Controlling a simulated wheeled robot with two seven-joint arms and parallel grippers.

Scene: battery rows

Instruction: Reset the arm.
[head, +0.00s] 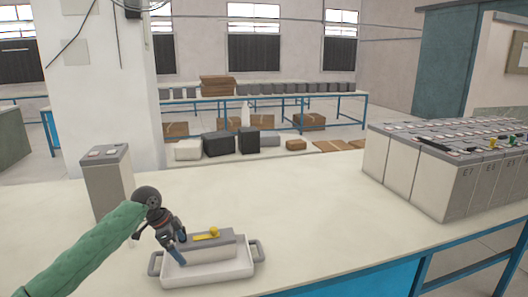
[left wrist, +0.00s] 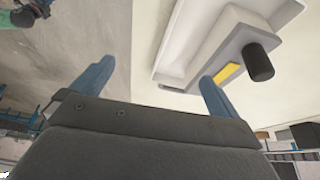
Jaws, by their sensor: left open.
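My left gripper (head: 177,256) reaches in from the left on a green-sleeved arm and points down over the left part of a white tray (head: 222,278). Its blue fingers stand wide apart with nothing between them in the left wrist view (left wrist: 155,84). The tray has a handle at each end and holds a grey block (head: 215,241) with a yellow part on top. The tray also shows in the left wrist view (left wrist: 166,40), where the block (left wrist: 228,45) carries a yellow strip and a dark knob.
A tall grey battery (head: 108,183) stands on the pale table (head: 300,225) behind my left arm. Rows of grey batteries (head: 440,172) fill the table's right side. The table between them and the tray is clear. Shelves and boxes stand farther back.

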